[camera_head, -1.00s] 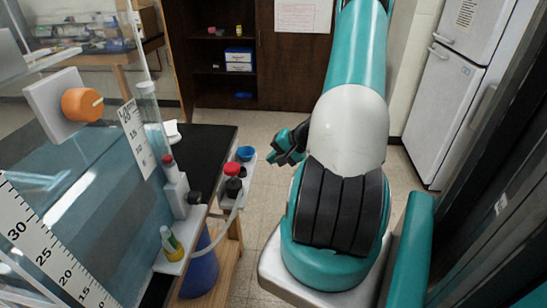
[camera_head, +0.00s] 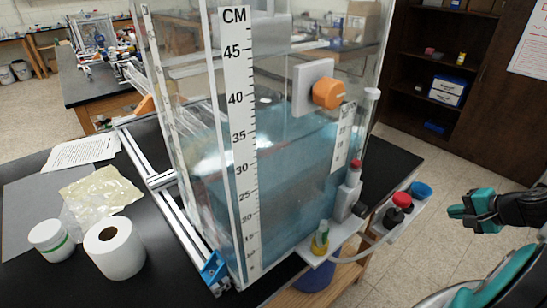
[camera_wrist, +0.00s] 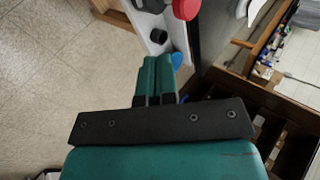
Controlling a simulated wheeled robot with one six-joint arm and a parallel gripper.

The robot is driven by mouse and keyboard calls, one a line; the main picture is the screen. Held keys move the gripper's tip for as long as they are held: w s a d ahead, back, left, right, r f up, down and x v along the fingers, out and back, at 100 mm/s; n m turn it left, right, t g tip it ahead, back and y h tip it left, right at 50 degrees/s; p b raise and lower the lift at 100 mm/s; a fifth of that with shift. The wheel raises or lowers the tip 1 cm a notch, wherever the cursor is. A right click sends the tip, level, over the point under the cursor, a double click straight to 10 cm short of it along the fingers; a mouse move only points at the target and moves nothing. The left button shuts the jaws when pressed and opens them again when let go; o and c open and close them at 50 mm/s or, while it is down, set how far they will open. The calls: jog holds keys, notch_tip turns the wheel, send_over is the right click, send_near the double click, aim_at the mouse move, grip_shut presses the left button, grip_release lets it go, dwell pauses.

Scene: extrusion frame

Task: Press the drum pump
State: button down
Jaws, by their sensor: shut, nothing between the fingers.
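A red-topped black fitting (camera_head: 403,200), which looks like the pump, stands on a small white bracket (camera_head: 392,228) at the tank's right side. A pale hose (camera_head: 362,252) runs from it toward the tank. A blue drum (camera_head: 313,275) is partly hidden below the bench. My gripper (camera_head: 457,211) is shut and empty, in open air right of the bracket and apart from the red top. In the wrist view, the closed fingers (camera_wrist: 157,62) point toward the white bracket. The red top (camera_wrist: 186,8) is cut off at the upper edge there.
The clear tank (camera_head: 285,150) with an orange knob (camera_head: 328,94) fills the middle. A blue cup (camera_head: 421,190) sits at the bracket's far end. A second red-topped fitting (camera_head: 354,174) and a yellow-green vial (camera_head: 320,240) stand beside the tank. The floor to the right is clear.

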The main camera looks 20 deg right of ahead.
jog(key=w+a+r+n+g, duration=0.3)
jog(key=a+r+n, duration=0.3)
jog(key=a, duration=0.5)
jog(key=w+a+r+n+g, duration=0.3)
jog(key=a+r+n, duration=0.25)
jog(key=a, duration=0.65)
jog(key=s+a+r+n+g+y+b, duration=0.1)
jog(key=s+a+r+n, duration=0.4)
jog(key=a, duration=0.5)
jog(key=s+a+r+n+g+y+b, duration=0.1)
jog(key=s+a+r+n, duration=0.4)
jog(key=s+a, duration=0.5)
jog(key=shift+a+r+n+g, duration=0.35)
jog(key=shift+a+r+g, duration=0.1)
jog(key=shift+a+g, duration=0.1)
